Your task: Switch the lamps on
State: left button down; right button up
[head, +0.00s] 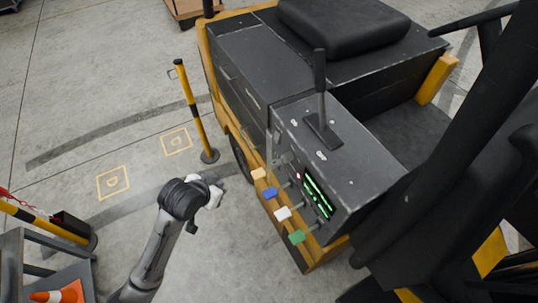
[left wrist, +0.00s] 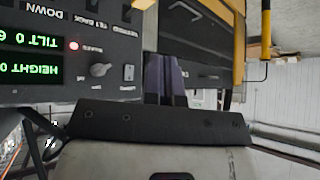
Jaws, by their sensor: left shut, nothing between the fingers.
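My left gripper (head: 216,193) is in front of the vehicle's dark control console (head: 345,150), left of it in the head view. In the left wrist view its dark fingers (left wrist: 165,62) are shut together with nothing between them. They appear beside the console panel (left wrist: 40,82), with no clear contact. The panel shows upside down, with a round knob (left wrist: 100,70), a small switch (left wrist: 128,73), a lit red light (left wrist: 73,46) and a green display (left wrist: 30,55). The display also shows in the head view (head: 318,194). Small labels are unreadable, so I cannot tell which control is for the lamps.
Yellow (head: 258,173), blue (head: 270,192), white (head: 283,213) and green (head: 297,237) lever knobs stick out from the console. A tall black lever (head: 319,85) rises on top. A yellow-black post (head: 194,110) stands beyond my gripper. Open floor (head: 90,130) lies left.

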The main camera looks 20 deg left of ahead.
aim_at(275, 140)
pick_arm(q)
jog(key=w+a+f+n+t+h+b, duration=0.2)
jog(key=w+n+t+h, duration=0.3)
jog(key=w+n+h, duration=0.5)
jog(key=shift+w+a+n+b, duration=0.2)
jog(key=shift+w+n+b, duration=0.35)
jog(key=shift+w+n, duration=0.4)
pick_arm(e)
notch_tip(275, 140, down, 5)
jog(key=shift+f, duration=0.1)
pick_arm(q)
jog(key=shift+s, duration=0.15)
jog(key=x, duration=1.4)
jog(key=shift+r+p, duration=0.2)
jog(key=shift+p, duration=0.15)
pick_arm(e)
jog(key=shift+r, duration=0.35)
